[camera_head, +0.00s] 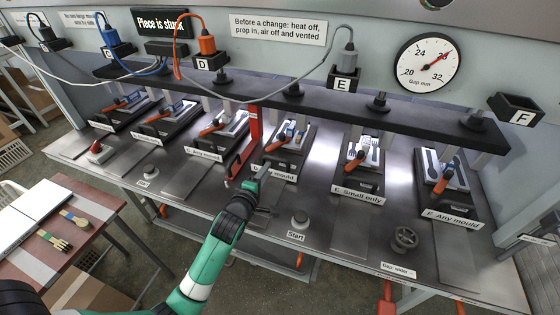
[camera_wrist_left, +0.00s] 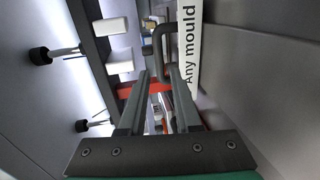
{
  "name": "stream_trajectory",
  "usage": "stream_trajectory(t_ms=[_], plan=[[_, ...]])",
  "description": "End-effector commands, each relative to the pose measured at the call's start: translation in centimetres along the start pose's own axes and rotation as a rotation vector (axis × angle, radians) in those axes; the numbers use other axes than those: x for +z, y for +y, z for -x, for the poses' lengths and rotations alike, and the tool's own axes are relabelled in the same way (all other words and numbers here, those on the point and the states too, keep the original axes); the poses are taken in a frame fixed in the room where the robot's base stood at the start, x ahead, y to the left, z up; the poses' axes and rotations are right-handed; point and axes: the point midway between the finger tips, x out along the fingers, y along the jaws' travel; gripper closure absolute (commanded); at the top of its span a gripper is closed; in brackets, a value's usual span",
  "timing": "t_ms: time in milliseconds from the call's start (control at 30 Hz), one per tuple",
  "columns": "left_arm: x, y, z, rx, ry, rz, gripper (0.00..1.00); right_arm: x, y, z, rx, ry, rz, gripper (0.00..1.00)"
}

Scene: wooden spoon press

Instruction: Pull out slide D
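Slide D (camera_head: 290,137) is a dark tray in the press's row, with an orange-handled piece on it. Its front label (camera_head: 281,174) is partly covered by my left gripper in the head view and reads "Any mould" in the wrist view (camera_wrist_left: 188,45). Slide D looks pushed in under the dark beam. Its dark loop handle (camera_wrist_left: 161,29) lies just ahead of the left fingertips. My left gripper (camera_head: 264,180) is at the front of slide D, its fingers apart in the wrist view (camera_wrist_left: 162,78). Whether they touch the handle is unclear. My right gripper is not in view.
A red bar (camera_head: 241,160) stands close left of slide D. Slide C (camera_head: 222,135) and slide E (camera_head: 362,165) flank it. The Start button (camera_head: 300,219) and a handwheel (camera_head: 405,238) are on the bench in front. A side table (camera_head: 88,214) is at lower left.

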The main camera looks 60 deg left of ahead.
Motion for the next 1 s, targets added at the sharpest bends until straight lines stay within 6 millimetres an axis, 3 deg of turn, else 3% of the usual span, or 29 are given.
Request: stream_trajectory(t_ms=[233, 633, 800, 1000], plan=[[0.0, 0.0, -1.8, 0.002, 0.000, 0.000, 0.68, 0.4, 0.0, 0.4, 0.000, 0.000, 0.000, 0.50], [0.1, -0.1, -10.1, 0.001, -0.001, 0.000, 0.68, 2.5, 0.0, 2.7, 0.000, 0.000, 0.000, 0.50], [0.1, 0.1, -11.5, 0.001, -0.001, 0.000, 0.68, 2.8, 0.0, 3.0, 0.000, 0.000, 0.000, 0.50], [0.1, 0.2, -11.6, 0.001, -0.001, 0.000, 0.68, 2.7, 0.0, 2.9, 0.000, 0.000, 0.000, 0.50]])
